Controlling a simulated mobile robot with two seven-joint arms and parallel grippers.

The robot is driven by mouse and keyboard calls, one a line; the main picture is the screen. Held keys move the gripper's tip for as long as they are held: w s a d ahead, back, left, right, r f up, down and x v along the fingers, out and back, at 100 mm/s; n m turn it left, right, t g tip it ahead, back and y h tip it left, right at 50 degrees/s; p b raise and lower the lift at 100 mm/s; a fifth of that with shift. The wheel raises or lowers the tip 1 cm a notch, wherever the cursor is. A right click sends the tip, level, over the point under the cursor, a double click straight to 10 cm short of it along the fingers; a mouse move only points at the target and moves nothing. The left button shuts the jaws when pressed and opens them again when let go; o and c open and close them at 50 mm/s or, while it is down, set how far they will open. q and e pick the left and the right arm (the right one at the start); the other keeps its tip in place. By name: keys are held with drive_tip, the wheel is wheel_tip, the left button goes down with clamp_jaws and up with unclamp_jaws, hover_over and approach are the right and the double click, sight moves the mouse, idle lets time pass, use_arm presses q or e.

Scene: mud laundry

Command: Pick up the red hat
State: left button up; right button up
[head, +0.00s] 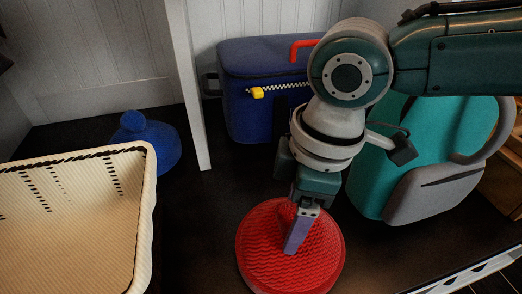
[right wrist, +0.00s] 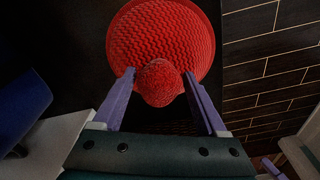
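The red hat (head: 262,262) lies on the dark bench, brim down, with a ribbed knit surface. In the right wrist view the red hat (right wrist: 160,30) shows at the top middle, with its round red pom-pom (right wrist: 159,85) nearer the camera. My right gripper (head: 292,250) points down over the hat in the head view. In the right wrist view my right gripper (right wrist: 159,74) has its two purple fingers apart, one on each side of the pom-pom. A narrow gap seems to show at the fingertips; contact is hard to tell. My left gripper is not in view.
A cream basket (head: 150,200) stands at the left, with a blue hat (head: 150,138) behind it. A blue cooler bag (head: 245,100) stands at the back. A teal and grey backpack (head: 425,190) is right of the red hat. A white post (head: 190,90) rises behind.

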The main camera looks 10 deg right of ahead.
clamp_jaws()
idle(0.4)
drive_tip(key=shift+r, duration=0.1)
